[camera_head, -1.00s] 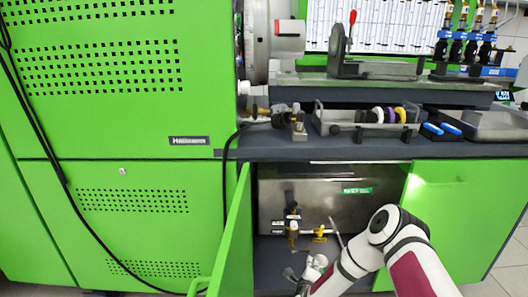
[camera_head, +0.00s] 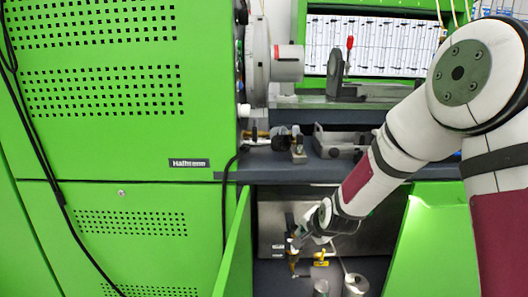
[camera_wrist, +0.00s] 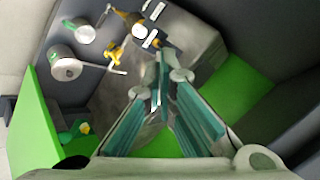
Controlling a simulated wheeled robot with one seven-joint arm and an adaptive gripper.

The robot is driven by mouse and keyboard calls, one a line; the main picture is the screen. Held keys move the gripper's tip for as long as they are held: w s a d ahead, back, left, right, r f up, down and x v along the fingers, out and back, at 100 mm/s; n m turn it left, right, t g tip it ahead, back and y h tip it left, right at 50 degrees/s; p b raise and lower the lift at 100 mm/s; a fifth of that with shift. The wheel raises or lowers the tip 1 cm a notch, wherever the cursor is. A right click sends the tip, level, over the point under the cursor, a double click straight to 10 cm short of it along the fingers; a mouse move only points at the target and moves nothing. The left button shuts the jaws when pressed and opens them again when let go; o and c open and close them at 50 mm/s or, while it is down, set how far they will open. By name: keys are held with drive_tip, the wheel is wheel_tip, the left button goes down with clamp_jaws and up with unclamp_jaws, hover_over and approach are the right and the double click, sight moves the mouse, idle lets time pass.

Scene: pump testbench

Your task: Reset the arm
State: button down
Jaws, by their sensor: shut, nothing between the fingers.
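My gripper (camera_head: 298,240) is at the end of my white and maroon arm, in front of the open cabinet under the bench in the head view. Its fingertips are small and partly lost against the valve there. In the wrist view my gripper (camera_wrist: 163,78) shows two teal-padded fingers that converge at the tips, with nothing held between them. The arm comes down from the upper right and hides part of the bench top.
The cabinet holds a steel box (camera_head: 272,212), a brass valve (camera_head: 293,264), a yellow-handled valve (camera_head: 321,257) and a metal pot (camera_wrist: 65,67). An open green door (camera_head: 236,245) stands left of the gripper. A bench top (camera_head: 330,172) lies above.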

drive_tip(key=s+d+r+n+g, duration=0.2)
drive_tip(key=s+r+n, duration=0.2)
drive_tip(key=s+r, duration=0.65)
drive_tip(key=s+d+r+n+g+h, duration=0.1)
drive_tip(key=s+d+r+n+g, duration=0.1)
drive_tip(key=s, duration=1.1)
drive_tip(key=s+d+r+n+g, duration=0.1)
drive_tip(key=s+r+n+g, duration=0.1)
drive_tip(key=s, duration=1.1)
drive_tip(key=s+d+r+n+g+h, duration=0.1)
drive_tip(key=s+d+r+n+g, duration=0.1)
drive_tip(key=s, duration=1.1)
wheel_tip(320, 180, up, 32)
drive_tip(key=t+p, duration=0.3)
drive_tip(key=p, duration=2.7)
drive_tip(key=shift+w+d+t, duration=0.3)
drive_tip(key=shift+w, duration=0.05)
